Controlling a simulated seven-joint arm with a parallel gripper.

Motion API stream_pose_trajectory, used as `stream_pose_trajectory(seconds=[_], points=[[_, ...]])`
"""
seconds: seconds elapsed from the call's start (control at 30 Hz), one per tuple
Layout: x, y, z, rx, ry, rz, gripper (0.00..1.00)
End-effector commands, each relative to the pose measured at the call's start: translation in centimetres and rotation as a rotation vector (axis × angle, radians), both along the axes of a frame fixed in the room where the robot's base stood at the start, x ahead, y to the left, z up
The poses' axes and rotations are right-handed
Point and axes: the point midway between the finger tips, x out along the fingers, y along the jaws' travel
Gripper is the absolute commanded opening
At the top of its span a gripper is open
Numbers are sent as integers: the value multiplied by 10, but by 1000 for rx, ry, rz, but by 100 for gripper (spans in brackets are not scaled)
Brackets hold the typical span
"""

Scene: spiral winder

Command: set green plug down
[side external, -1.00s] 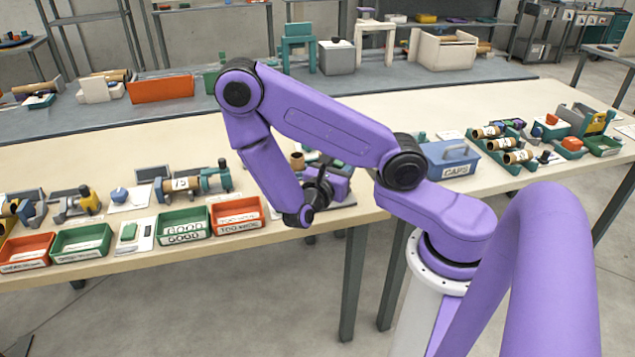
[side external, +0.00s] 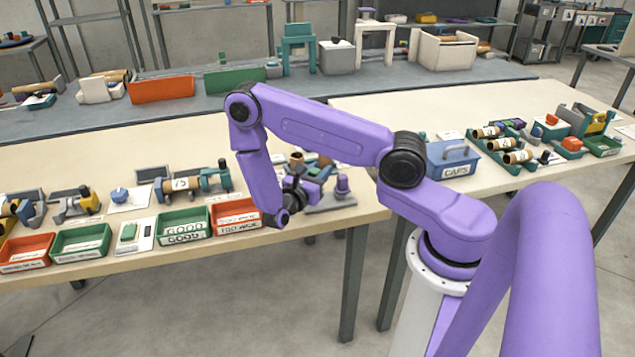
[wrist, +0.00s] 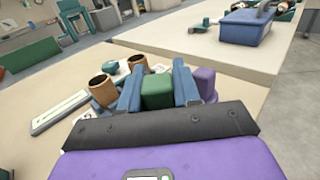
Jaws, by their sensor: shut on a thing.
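The green plug (wrist: 157,92) shows in the wrist view as a green block between the two blue fingers of my gripper (wrist: 158,85). My gripper is shut on it, one finger on each side. In the side view my gripper (side external: 297,184) is low over the front part of the bench, right of the TOO WIDE bin. The plug cannot be made out clearly there, and the gap under it is hidden in both views.
Brown tubes (wrist: 103,89) stand left of my fingers, and a purple knobbed part (side external: 342,187) is to the right. The orange TOO WIDE bin (side external: 236,222) and green GOOD bin (side external: 184,236) are at left. The blue CAPS box (side external: 453,161) is farther right.

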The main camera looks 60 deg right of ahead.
Motion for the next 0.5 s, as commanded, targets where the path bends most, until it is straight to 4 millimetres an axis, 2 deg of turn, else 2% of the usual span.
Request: stream_pose_trajectory(seconds=[0.3, 0.5], points=[[3, -2, -32, -1, 1, -1, 0], [4, -2, -35, 0, -2, -1, 0]])
